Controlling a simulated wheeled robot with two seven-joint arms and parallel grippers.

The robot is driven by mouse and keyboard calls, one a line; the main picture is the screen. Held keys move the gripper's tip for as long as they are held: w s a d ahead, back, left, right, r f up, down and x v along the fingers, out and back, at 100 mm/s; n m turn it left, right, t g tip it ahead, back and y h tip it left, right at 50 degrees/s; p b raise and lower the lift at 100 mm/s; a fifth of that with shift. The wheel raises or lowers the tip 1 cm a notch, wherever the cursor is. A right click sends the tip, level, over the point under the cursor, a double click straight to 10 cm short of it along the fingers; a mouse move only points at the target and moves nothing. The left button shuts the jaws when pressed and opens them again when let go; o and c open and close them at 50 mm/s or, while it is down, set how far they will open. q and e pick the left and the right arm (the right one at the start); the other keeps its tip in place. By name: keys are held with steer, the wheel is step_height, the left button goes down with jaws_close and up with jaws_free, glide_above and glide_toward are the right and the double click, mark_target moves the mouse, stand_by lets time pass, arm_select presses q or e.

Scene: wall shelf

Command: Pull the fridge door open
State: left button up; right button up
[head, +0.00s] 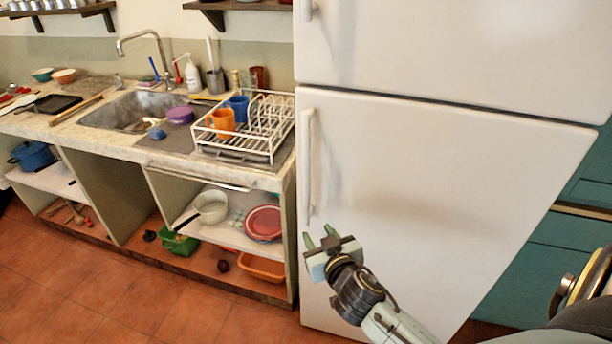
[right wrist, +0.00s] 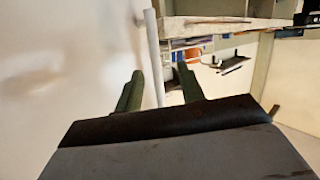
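The white fridge's lower door (head: 430,190) looks shut, flush with the body. Its vertical white handle (head: 308,165) runs along the door's left edge. My right gripper (head: 319,237) is open and empty, its green fingertips just below the handle's lower end in the head view. In the right wrist view, the handle (right wrist: 155,60) shows as a white bar in the gap between the spread fingers (right wrist: 160,88). I cannot tell how far beyond the fingertips it lies. My left gripper is not in view.
The upper fridge door (head: 450,45) is above. Left of the fridge, a counter (head: 105,135) carries a sink (head: 135,110) and a white dish rack (head: 262,138) with mugs. Pots and bins fill the shelves below. The tiled floor (head: 90,290) in front of the counter is clear.

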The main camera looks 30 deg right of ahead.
mark_target(307, 165)
step_height(307, 165, up, 11)
steer(key=m+t+h, duration=0.1)
steer(key=m+t, duration=0.1)
steer(key=t, duration=0.1)
steer(key=x, duration=0.8)
steer(key=d+x, duration=0.1)
steer(key=x, duration=0.4)
steer(key=shift+c, duration=0.5)
steer(key=shift+s, duration=0.1)
jaws_close()
